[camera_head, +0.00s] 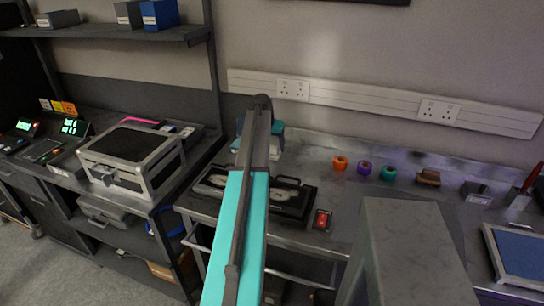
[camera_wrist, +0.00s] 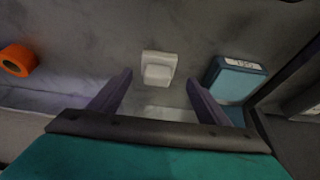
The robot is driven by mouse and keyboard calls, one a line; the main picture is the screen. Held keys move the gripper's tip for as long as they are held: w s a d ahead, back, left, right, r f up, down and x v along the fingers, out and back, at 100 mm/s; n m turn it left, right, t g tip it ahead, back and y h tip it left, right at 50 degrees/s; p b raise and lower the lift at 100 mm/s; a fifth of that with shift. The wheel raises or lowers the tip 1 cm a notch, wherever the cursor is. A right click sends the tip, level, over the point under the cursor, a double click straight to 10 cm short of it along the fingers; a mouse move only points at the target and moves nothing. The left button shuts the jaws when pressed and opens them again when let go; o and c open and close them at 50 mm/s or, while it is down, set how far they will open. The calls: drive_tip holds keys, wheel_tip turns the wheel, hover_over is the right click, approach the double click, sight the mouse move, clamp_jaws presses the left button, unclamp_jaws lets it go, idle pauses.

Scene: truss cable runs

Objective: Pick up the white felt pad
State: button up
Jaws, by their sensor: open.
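A small white block-like thing (camera_wrist: 159,68), which looks like the white felt pad, lies on the grey surface in the wrist view. It appears between and beyond the tips of my gripper (camera_wrist: 158,79). The two dark fingers are spread wide, with nothing held between them. I cannot tell the exact height of the fingers above the surface. In the head view, my teal and dark arm reaches over the bench and hides the fingers. A pale thing (camera_head: 276,146) shows partly behind the arm there; I cannot tell if it is the pad.
A teal box with a label (camera_wrist: 236,76) stands near the right finger. An orange ring (camera_wrist: 17,60) lies to the left; orange (camera_head: 340,163), purple (camera_head: 364,167) and green (camera_head: 388,173) rings sit on the bench. A black tray (camera_head: 293,203) and a red switch (camera_head: 322,219) are nearer.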

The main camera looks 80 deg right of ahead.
sight(272, 147)
drive_tip(key=shift+p+x, duration=0.8)
drive_tip(key=shift+x, duration=1.3)
drive_tip(key=shift+c, duration=0.2)
drive_tip(key=c, duration=1.1)
